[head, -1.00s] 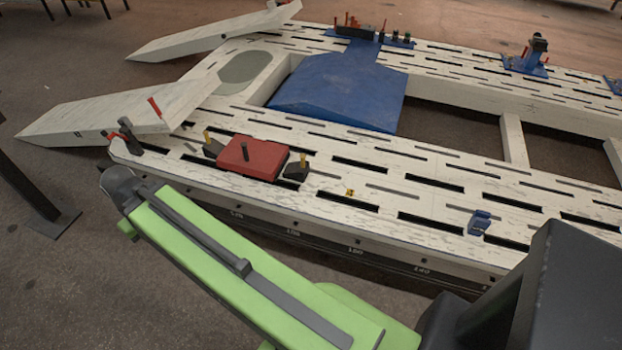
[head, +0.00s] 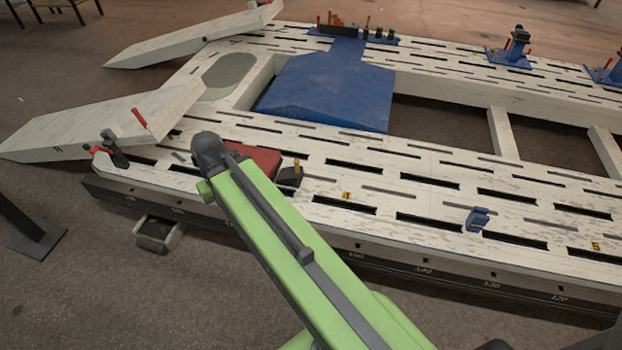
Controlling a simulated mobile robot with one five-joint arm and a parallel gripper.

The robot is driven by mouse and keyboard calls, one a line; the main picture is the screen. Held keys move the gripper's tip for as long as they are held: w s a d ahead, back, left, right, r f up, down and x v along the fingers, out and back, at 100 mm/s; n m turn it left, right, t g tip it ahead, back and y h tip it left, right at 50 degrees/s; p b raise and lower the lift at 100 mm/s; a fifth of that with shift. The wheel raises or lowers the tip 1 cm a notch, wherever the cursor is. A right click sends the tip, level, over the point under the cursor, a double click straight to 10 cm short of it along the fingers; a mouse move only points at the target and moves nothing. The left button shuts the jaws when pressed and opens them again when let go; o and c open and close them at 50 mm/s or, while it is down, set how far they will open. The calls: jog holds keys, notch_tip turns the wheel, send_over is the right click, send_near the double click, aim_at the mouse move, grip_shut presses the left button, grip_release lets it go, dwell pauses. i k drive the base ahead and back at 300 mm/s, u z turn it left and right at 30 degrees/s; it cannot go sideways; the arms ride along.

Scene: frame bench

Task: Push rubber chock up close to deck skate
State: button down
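The deck skate is likely the red block (head: 262,158) on the near rail of the white frame bench; my green arm covers much of it. A small black chock with a yellow peg (head: 290,178) sits at the skate's right end. I cannot tell whether they touch. No second chock shows at the skate's left, where my arm blocks the view. My arm's grey rounded end joint appears in front of the skate's left part. My gripper's fingers are not visible.
The slotted white bench (head: 430,180) spans the view. A blue ramp plate (head: 330,92) lies behind the skate. A small blue block (head: 477,219) sits on the near rail at right. A red-handled clamp (head: 114,150) stands at the left end. A grey drawer-like box (head: 156,234) is under the front edge.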

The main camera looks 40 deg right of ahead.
aim_at(289, 176)
jog(key=z, duration=0.05)
jog(key=i, duration=0.95)
jog(key=u, duration=0.05)
